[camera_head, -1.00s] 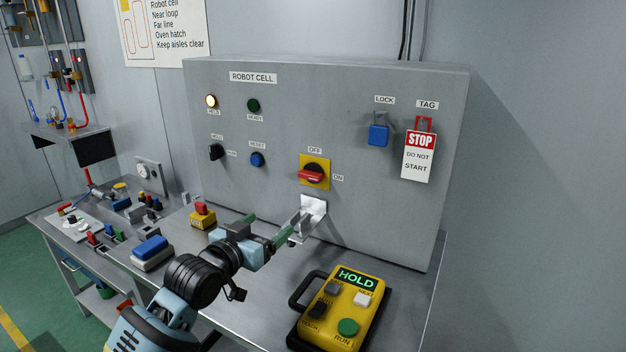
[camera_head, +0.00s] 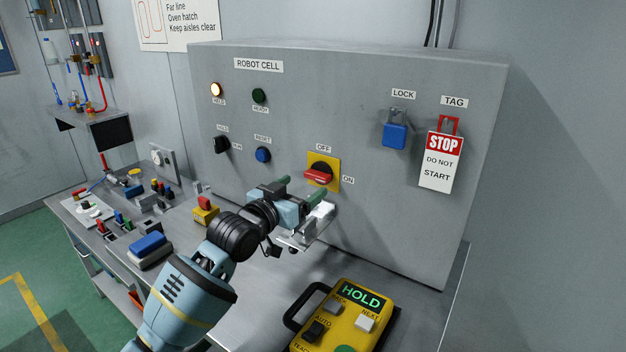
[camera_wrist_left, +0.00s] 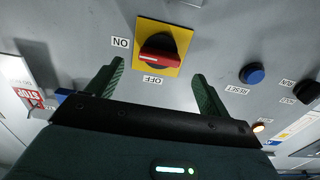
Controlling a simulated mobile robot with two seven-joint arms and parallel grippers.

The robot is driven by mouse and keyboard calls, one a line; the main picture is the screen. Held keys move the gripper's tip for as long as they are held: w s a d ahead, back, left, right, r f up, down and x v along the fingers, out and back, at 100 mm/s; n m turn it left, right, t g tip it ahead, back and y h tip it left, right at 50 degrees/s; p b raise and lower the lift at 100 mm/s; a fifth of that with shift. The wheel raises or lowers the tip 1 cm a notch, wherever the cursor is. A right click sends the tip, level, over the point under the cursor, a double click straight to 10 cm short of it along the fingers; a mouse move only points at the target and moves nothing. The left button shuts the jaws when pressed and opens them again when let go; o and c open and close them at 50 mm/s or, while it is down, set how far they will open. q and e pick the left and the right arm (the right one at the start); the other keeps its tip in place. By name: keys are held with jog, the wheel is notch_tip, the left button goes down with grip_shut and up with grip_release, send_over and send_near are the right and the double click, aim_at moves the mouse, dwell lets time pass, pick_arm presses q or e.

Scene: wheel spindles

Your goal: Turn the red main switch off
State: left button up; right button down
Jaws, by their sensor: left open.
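The red main switch (camera_head: 318,176) has a red handle on a black round base and a yellow plate, on the front of the grey cabinet. Its handle lies roughly level; OFF is printed above the plate and ON to its right. My left gripper (camera_head: 301,190) is just below and left of the switch, with green fingers apart and nothing between them. In the left wrist view the switch handle (camera_wrist_left: 160,58) shows beyond and between the spread fingertips (camera_wrist_left: 157,70), apart from them. My right gripper is out of view.
A silver bracket (camera_head: 318,220) sits below the switch, close to my gripper. A blue padlock (camera_head: 395,135) and a STOP tag (camera_head: 440,160) hang at the right. A yellow HOLD pendant (camera_head: 345,317) lies on the bench. A blue reset button (camera_head: 263,155) is left of the switch.

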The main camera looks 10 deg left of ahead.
aim_at(314, 178)
pick_arm(q)
jog(key=shift+x, duration=2.65)
jog(key=shift+c, duration=0.3)
jog(key=c, duration=0.9)
